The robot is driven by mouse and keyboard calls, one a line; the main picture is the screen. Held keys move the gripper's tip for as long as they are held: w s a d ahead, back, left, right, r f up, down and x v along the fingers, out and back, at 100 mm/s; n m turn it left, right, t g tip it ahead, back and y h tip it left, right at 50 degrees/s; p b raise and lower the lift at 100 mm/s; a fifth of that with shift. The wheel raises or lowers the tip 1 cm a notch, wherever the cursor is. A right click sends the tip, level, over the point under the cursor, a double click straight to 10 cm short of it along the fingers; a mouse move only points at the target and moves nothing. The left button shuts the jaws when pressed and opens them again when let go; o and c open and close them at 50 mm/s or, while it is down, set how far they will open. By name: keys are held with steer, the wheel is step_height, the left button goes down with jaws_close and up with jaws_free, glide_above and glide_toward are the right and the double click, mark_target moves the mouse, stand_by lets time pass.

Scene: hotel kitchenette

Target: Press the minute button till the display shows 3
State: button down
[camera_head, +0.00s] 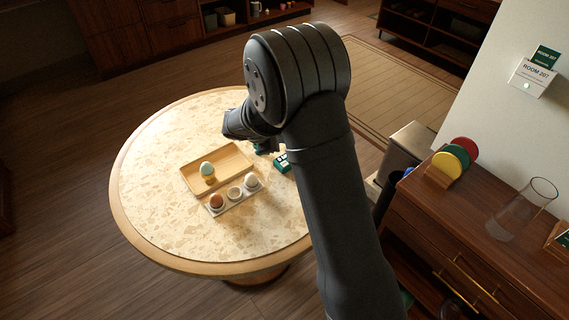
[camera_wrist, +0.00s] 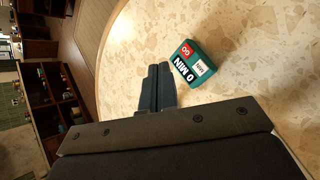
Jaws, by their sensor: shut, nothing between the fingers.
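The timer (camera_wrist: 194,62) is a small teal-green box on the speckled table. In the wrist view its dark display (camera_wrist: 184,70) reads "0 MIN". A red button (camera_wrist: 185,50) marked "GO" and a white button (camera_wrist: 201,68) with small lettering are on its face. In the head view the timer (camera_head: 282,163) stands right of the tray, partly hidden by my arm. My gripper (camera_wrist: 158,70) is shut and empty, beside the timer and apart from it in the wrist view. In the head view its tips (camera_head: 262,149) are mostly hidden behind my arm.
A white holder (camera_head: 226,205) with a brown egg and a white egg stands in front. The table's front and left are clear. A sideboard (camera_head: 470,240) with coloured discs stands at right.

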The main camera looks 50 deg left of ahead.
steer(key=shift+f, duration=4.1)
steer(key=shift+f, duration=0.1)
steer(key=shift+f, duration=0.35)
steer(key=shift+f, duration=0.35)
steer(key=shift+r, duration=0.8)
steer(key=shift+r, duration=2.5)
